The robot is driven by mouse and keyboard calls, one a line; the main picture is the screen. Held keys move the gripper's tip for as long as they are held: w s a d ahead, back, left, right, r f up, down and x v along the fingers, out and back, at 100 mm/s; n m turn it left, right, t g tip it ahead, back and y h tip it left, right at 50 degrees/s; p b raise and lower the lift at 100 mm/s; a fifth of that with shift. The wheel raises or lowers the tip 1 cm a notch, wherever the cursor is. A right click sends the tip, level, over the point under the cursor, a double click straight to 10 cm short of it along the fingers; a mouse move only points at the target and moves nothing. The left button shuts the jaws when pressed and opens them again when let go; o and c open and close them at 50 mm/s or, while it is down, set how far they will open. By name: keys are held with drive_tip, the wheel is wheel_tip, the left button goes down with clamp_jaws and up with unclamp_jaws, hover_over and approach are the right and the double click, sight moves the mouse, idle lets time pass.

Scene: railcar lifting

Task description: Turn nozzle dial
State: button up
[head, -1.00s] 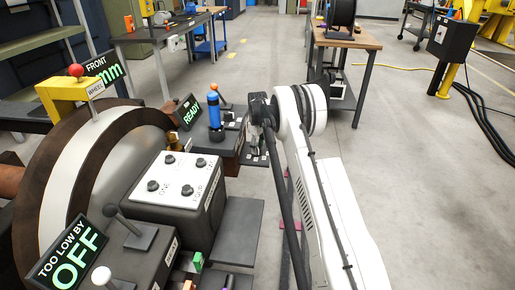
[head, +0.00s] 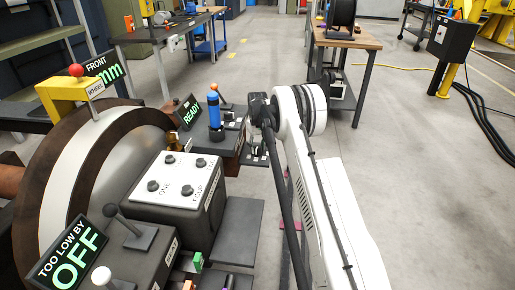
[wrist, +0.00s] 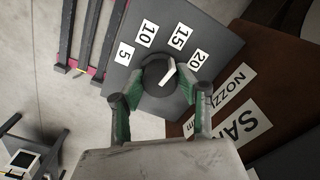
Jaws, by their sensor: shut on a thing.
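The nozzle dial (wrist: 160,92) is a dark round knob with a white pointer mark on a dark grey panel (wrist: 196,57). In the wrist view the panel carries the labels 5, 10, 15 and 20 around the dial, and the pointer lies towards the 15 to 20 side. My gripper (wrist: 160,76) is shut on the dial, with its green-lined fingers at either side of it.
A brown surface with white labels (wrist: 240,127), partly reading "NOZZ" and "SAN", lies beside the panel. In the head view, a control box (head: 180,178) with several knobs, a blue bottle-like object (head: 214,112) and a "READY" sign (head: 189,112) stand left of my arm.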

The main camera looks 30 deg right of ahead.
sight(258, 146)
drive_tip(key=o, duration=1.1)
wheel_tip(258, 146, up, 12)
idle(0.5)
